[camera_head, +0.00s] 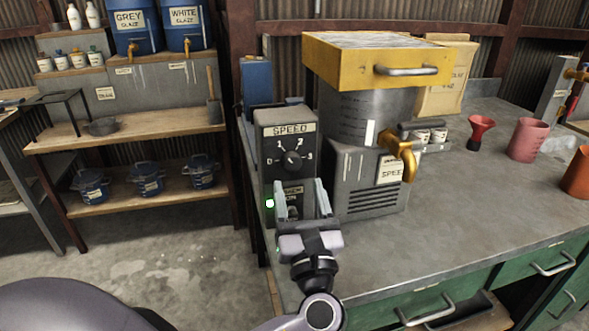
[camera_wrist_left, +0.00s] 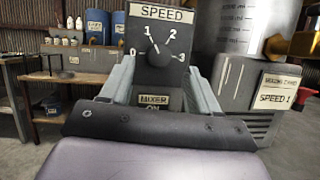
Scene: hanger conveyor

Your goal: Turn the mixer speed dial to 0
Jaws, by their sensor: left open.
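The mixer speed dial (camera_head: 291,160) is a dark round knob on a grey upright control box (camera_head: 271,142) labelled SPEED, with marks 0, 1, 2 and 3. In the left wrist view, the dial (camera_wrist_left: 157,59) has its pointer up and slightly left, close to the 1. My left gripper (camera_head: 298,187) is open and empty in front of the box, below the dial. Its two fingers stand apart, one at each side of the MIXER ON plate (camera_wrist_left: 154,101). They do not appear to touch the dial. My right gripper is not in view.
The mixer (camera_head: 366,125) with its yellow top and brass spout stands right of the box on the grey bench (camera_head: 462,190). A red funnel (camera_head: 480,130) and a pink cup (camera_head: 527,141) stand farther right. Shelves (camera_head: 135,128) with tubs are at left.

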